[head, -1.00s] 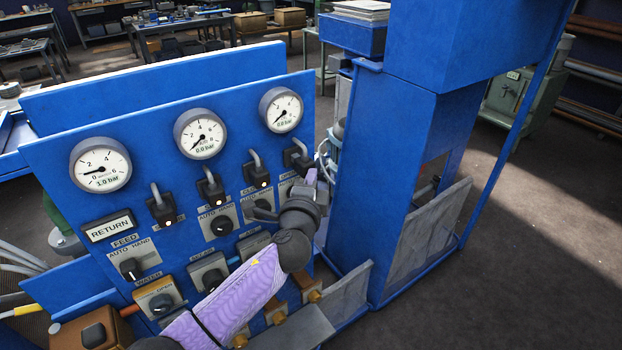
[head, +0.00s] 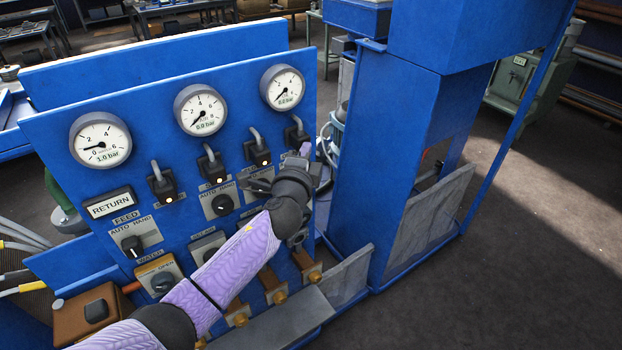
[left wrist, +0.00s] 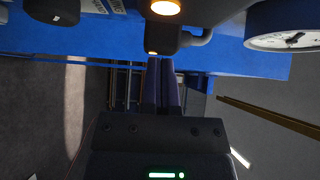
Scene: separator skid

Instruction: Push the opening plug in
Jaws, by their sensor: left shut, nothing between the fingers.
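The rightmost black plug (head: 297,134), with a bent grey cable, is on the blue control panel below the right gauge. It seems to be the opening plug, but its label is hidden behind my arm. My left gripper (head: 305,150) is shut and empty, its purple fingertips just below and right of that plug. My right gripper is out of view.
Three similar plugs (head: 162,186) sit in a row to the left, below three gauges (head: 100,140). Rotary switches (head: 132,246) lie beneath them. A tall blue cabinet (head: 410,150) stands close on the right. The floor (head: 530,240) beyond it is clear.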

